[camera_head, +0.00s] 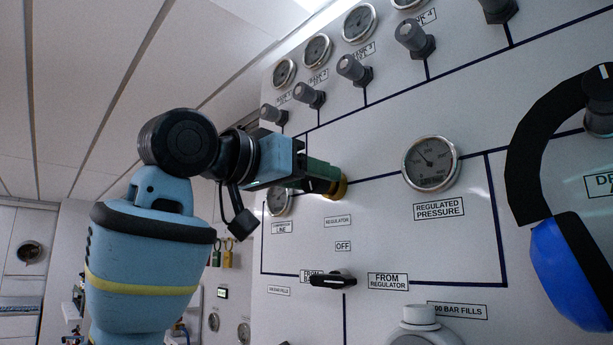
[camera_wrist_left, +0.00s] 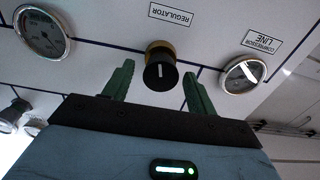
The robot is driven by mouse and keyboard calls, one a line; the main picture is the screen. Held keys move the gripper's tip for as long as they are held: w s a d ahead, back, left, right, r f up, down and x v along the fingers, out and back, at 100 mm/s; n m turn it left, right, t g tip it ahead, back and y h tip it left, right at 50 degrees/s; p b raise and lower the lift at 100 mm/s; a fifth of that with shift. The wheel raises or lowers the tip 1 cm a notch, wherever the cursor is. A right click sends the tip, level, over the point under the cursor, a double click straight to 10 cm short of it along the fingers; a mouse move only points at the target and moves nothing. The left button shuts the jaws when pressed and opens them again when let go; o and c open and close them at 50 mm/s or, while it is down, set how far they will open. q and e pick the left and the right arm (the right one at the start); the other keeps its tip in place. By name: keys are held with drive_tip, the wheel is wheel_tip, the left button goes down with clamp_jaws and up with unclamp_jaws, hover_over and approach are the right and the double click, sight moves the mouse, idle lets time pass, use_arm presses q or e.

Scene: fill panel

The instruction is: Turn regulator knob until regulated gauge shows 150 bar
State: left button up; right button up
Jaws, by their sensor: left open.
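My right gripper is not in view.
A black selector handle (camera_head: 333,280) is lower down. Several bank gauges and grey knobs (camera_head: 355,70) line the top. A black band with a blue cup (camera_head: 570,270) hangs at right.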

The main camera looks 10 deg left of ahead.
use_arm(q)
drive_tip(key=c, duration=1)
drive_tip(key=shift+n, duration=0.5)
drive_tip(key=o, duration=1)
drive_tip(key=shift+s+a, duration=0.1)
drive_tip(key=v, duration=0.7)
drive_tip(key=shift+s+a, duration=0.2)
drive_tip(key=shift+s, duration=0.05)
idle(1.0)
